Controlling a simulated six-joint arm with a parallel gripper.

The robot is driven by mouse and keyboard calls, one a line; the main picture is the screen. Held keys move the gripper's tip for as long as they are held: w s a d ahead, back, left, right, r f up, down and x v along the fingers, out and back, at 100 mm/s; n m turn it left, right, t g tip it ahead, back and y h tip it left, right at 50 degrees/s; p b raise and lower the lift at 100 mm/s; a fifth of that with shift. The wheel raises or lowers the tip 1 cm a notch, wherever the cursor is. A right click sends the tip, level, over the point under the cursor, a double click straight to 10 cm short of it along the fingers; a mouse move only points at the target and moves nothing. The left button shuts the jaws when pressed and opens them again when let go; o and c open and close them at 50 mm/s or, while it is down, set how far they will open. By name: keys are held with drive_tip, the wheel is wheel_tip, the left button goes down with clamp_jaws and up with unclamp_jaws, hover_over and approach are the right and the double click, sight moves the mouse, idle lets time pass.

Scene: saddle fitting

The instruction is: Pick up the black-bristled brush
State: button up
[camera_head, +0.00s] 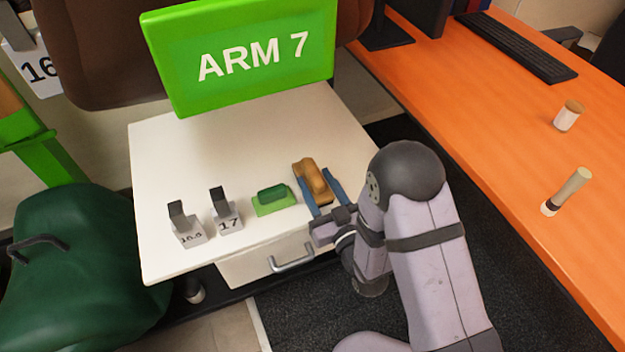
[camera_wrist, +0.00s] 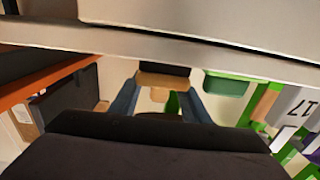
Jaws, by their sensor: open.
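The brush with a brown wooden back (camera_head: 313,180) lies on the white cabinet top, near its right front edge. In the wrist view its tan wood and a black part, likely the bristles (camera_wrist: 165,70), show between the fingers. My gripper (camera_head: 312,174) is open, with its blue fingers reaching in from the front, one on each side of the brush. Whether the fingers touch it I cannot tell. A green brush-like block (camera_head: 271,194) sits to the left of the brush; it also shows in the wrist view (camera_wrist: 226,85).
A green ARM 7 sign (camera_head: 250,55) rises behind. A drawer handle (camera_head: 291,258) projects in front. An orange desk (camera_head: 520,130) is at right.

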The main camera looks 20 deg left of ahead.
sight(313, 171)
drive_tip(key=shift+x, duration=1.45)
clamp_jaws()
drive_tip(key=shift+r, duration=0.1)
drive_tip(key=shift+r+p, duration=1.1)
drive_tip(key=shift+r, duration=3.8)
